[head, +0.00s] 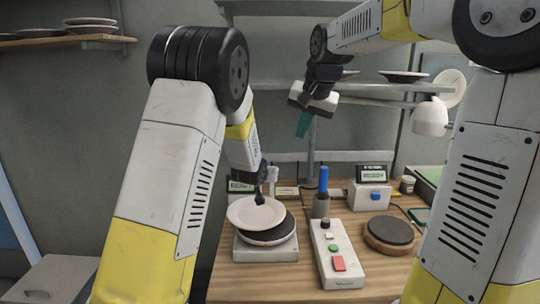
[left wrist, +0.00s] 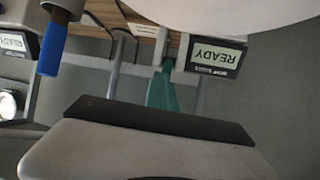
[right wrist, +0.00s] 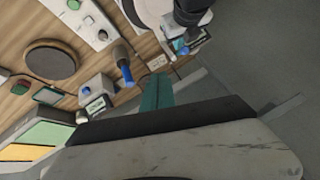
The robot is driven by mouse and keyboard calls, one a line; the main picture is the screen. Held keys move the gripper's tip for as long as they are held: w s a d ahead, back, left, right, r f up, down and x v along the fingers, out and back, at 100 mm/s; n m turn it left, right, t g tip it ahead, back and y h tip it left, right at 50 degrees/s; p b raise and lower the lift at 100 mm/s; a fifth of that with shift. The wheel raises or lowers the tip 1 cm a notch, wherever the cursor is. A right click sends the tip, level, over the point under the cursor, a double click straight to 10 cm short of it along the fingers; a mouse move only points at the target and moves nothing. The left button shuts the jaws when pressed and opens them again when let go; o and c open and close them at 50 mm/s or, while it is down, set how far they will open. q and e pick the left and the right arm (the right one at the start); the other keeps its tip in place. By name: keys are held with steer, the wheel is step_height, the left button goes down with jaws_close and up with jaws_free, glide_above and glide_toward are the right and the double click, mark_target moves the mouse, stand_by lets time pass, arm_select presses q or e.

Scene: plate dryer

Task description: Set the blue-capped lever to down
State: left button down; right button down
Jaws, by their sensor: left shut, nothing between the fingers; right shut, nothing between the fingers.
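The blue-capped lever (head: 323,180) stands near the middle of the bench, with its blue cap pointing up above a dark grey body. Its blue cap also shows in the left wrist view (left wrist: 48,58) and in the right wrist view (right wrist: 127,76). My right gripper (head: 304,124) is shut and empty, with teal fingers pointing down, high above and slightly left of the lever. My left gripper is largely hidden in the head view, near the plates left of the lever. Its shut teal fingers (left wrist: 163,88) show in the left wrist view, apart from the lever.
A round dark-topped disc (head: 390,232) and a display box (head: 370,190) are to the right. Shelves cross the wall behind.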

steer(key=w+a+f+m, duration=0.2)
steer(key=w+a, duration=0.3)
steer(key=w, duration=0.7)
steer(key=w+a+f, duration=0.2)
steer(key=a+f, duration=0.1)
steer(key=f, duration=0.8)
steer(key=shift+w+a, duration=0.2)
steer(key=shift+w, duration=0.15)
steer(key=shift+s+a+f, duration=0.2)
steer(key=shift+s+f, duration=0.35)
steer(key=shift+s, duration=0.15)
